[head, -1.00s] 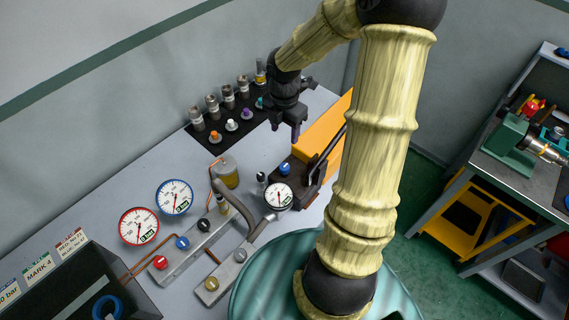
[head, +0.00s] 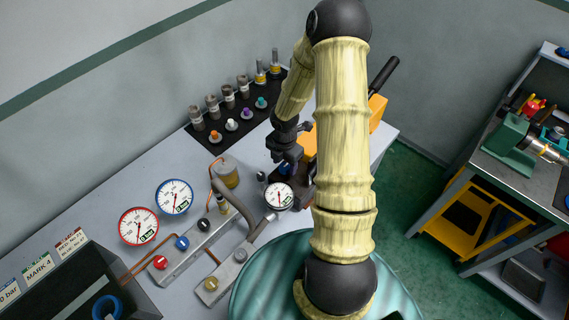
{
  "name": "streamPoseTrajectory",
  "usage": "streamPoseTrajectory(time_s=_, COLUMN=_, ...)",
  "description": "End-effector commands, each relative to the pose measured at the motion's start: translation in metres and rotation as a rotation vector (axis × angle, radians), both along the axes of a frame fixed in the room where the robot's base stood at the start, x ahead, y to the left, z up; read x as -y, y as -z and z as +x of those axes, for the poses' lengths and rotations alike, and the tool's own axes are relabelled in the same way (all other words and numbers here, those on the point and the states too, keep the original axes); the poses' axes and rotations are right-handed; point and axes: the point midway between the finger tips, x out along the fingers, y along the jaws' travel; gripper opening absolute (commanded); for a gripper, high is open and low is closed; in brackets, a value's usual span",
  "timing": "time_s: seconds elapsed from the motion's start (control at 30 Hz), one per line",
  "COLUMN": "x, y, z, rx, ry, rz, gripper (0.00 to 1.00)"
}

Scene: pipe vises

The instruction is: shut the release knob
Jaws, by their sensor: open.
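The hand pump has an orange body (head: 377,112) and a dark base. A small blue knob (head: 284,166) on its base, which looks like the release knob, shows only in part in the head view. My gripper (head: 287,156) is open, points down and is right over this knob, covering much of it. I cannot tell whether the fingers touch the knob or stand around it. The knob's turn position cannot be made out. The pump's black lever (head: 383,72) slants up to the right behind my arm.
A small white gauge (head: 278,196) stands just in front of the knob. A manifold with red (head: 160,262), blue (head: 183,243) and black (head: 204,225) knobs lies at left. Several fittings stand on a black mat (head: 240,128) behind.

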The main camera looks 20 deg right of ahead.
Motion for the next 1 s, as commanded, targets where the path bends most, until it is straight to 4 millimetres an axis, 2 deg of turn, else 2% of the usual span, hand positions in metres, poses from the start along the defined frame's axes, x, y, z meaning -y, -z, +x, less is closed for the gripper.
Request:
streamPoseTrajectory(time_s=0.1, x=-0.0001, y=0.0070, z=-0.0002, rx=-0.001, ry=-0.001, rz=0.000, gripper=0.54)
streamPoseTrajectory(time_s=0.37, x=0.0001, y=0.0076, z=-0.0001, rx=0.000, ry=0.000, rz=0.000, gripper=0.54)
streamPoseTrajectory(time_s=0.6, x=0.0000, y=0.0074, z=-0.0001, rx=0.000, ry=0.000, rz=0.000, gripper=0.09)
streamPoseTrajectory(time_s=1.0, x=-0.0002, y=0.0073, z=0.0001, rx=0.001, ry=0.045, rz=0.000, gripper=0.09)
